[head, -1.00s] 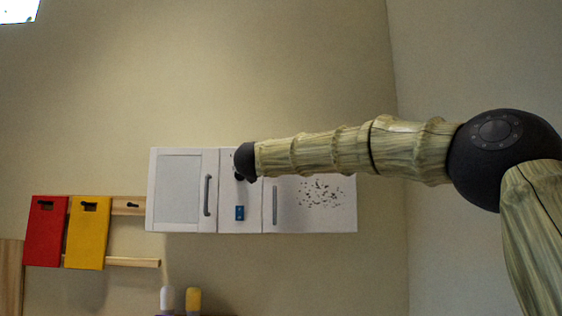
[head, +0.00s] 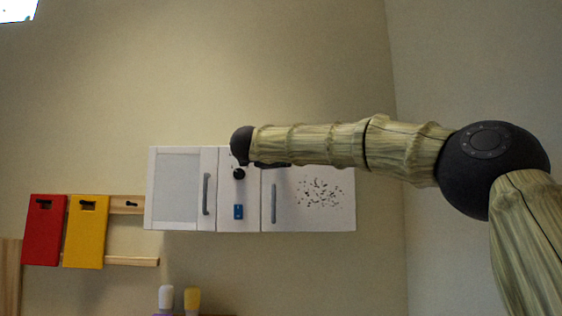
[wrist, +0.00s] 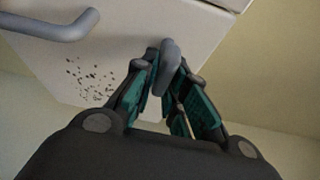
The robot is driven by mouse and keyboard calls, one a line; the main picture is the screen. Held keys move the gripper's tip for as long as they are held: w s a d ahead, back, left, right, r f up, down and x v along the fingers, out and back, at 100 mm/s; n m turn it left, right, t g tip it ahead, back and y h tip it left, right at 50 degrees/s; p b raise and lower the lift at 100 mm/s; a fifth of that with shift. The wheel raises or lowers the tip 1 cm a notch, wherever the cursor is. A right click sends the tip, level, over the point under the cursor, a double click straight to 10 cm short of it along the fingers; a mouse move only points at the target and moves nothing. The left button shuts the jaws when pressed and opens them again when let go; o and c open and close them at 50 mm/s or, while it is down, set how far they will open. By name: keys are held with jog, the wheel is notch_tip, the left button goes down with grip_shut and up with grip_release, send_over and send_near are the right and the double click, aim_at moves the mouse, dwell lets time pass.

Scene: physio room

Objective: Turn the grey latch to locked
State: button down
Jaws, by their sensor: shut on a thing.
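The grey latch (wrist: 169,65) is a rounded lever on the white cabinet's speckled front, near its edge, in the wrist view. My gripper (wrist: 166,80) has its teal-padded fingers on both sides of the latch and is shut on it. The latch slants down between the fingertips. No lock marking shows beside it.
A grey bar handle (wrist: 55,26) sticks out from the speckled door in the wrist view. In the head view the cabinet also has a black knob (head: 239,174) and a blue fitting (head: 238,211). Red (head: 44,232) and yellow (head: 86,234) boards hang at left.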

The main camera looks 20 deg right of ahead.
jog(key=c, duration=1.5)
grip_release()
jog(key=shift+d, duration=0.1)
jog(key=shift+o, duration=0.2)
jog(key=v, duration=1.2)
